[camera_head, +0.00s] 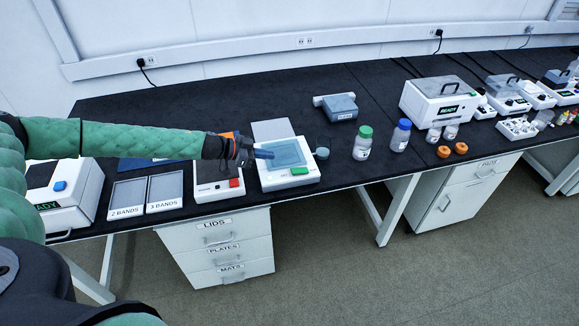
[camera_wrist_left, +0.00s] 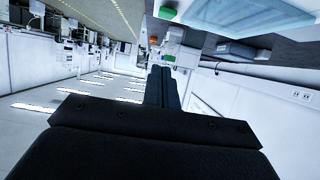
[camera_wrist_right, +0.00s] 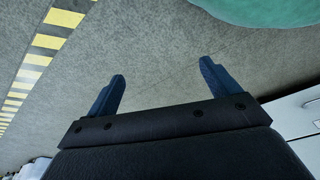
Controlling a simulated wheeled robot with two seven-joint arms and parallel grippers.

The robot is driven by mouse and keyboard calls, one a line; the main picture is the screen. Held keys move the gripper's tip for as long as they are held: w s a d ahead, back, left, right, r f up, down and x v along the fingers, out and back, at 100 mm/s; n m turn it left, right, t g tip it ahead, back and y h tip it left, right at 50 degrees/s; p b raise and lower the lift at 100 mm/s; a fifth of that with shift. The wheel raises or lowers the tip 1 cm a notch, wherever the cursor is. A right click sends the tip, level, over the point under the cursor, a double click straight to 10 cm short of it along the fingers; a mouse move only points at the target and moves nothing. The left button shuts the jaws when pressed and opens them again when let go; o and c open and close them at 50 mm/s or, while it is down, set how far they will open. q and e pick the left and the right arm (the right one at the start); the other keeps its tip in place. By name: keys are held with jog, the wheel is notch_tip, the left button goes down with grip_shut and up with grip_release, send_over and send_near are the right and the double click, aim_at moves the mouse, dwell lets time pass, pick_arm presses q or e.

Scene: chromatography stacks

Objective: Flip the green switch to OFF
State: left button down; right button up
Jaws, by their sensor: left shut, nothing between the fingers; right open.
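The green switch (camera_head: 299,171) sits on the front edge of a white device (camera_head: 270,180) with a light-blue panel. Whether it stands at ON or OFF is too small to read. A green piece, apparently the same switch (camera_wrist_left: 167,13), shows at the top of the left wrist view. My left gripper (camera_head: 264,154) is shut and empty, with its blue fingertips over the left part of the panel, behind and left of the switch; it also shows in the left wrist view (camera_wrist_left: 162,72). My right gripper (camera_wrist_right: 162,82) is open and empty above the floor.
A similar device with a red switch (camera_head: 235,182) stands just left. A dark round jar (camera_head: 322,154), a green-capped bottle (camera_head: 363,143) and a blue-capped bottle (camera_head: 400,135) stand to the right. Two labelled trays (camera_head: 126,212) lie left.

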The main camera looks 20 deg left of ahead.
pick_arm(q)
jog(key=p, duration=0.2)
send_over(291, 171)
jog(key=s+a, duration=0.1)
jog(key=a, duration=0.1)
notch_tip(291, 171, down, 3)
jog(key=shift+s+d+r, duration=0.1)
jog(key=shift+s+r, duration=0.05)
jog(key=shift+w+d+f+p, duration=0.65)
jog(key=shift+d+f, duration=0.25)
jog(key=shift+s+a+f+p, duration=0.15)
jog(key=shift+f+p, duration=0.1)
jog(key=shift+f, duration=0.6)
jog(key=shift+a+f+p, duration=0.1)
jog(key=shift+f+p, duration=0.15)
jog(key=shift+f, duration=0.55)
pick_arm(e)
jog(key=s+d+f, duration=0.3)
jog(key=s+f, duration=0.1)
jog(key=s, duration=0.3)
jog(key=shift+s+f, duration=0.15)
pick_arm(q)
jog(key=shift+f, duration=0.1)
